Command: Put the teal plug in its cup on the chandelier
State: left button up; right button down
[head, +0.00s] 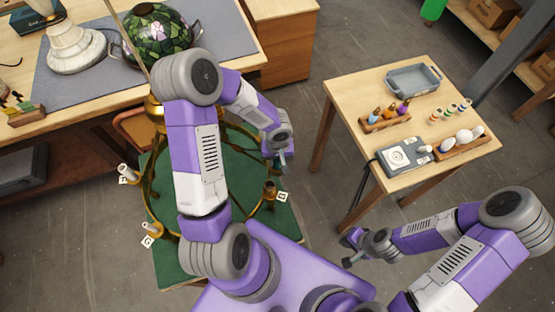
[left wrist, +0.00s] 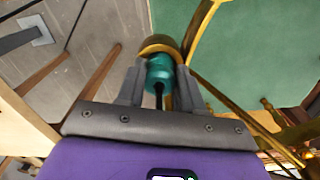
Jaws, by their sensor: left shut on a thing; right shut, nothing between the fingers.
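The brass chandelier (head: 150,180) stands over a green mat, partly hidden by my left arm. My left gripper (head: 282,160) is at its right side and shut on the teal plug (left wrist: 159,74), with a dark cord trailing from the plug. In the left wrist view the plug's far end meets a brass cup (left wrist: 160,43); I cannot tell how deep it sits. In the head view the gripper hides plug and cup. Another cup (head: 269,192) with a letter tag stands nearer. My right gripper (head: 350,249) is shut and empty, over the floor.
Tagged cups also stand at the chandelier's left (head: 127,172) and lower left (head: 152,230). The side table (head: 345,95) at right holds a grey tray (head: 413,79), bulbs and a tester (head: 398,157). A workbench with a stained-glass shade (head: 158,35) is at back left. Floor between is clear.

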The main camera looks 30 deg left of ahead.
pick_arm(q)
jog(key=shift+f+b, duration=0.15)
jog(key=shift+b, duration=0.15)
jog(key=o, duration=1.1)
notch_tip(320, 180, up, 8)
jog(key=shift+d+f+p, duration=0.1)
jog(key=shift+f+p, duration=0.05)
jog(key=shift+p, duration=0.6)
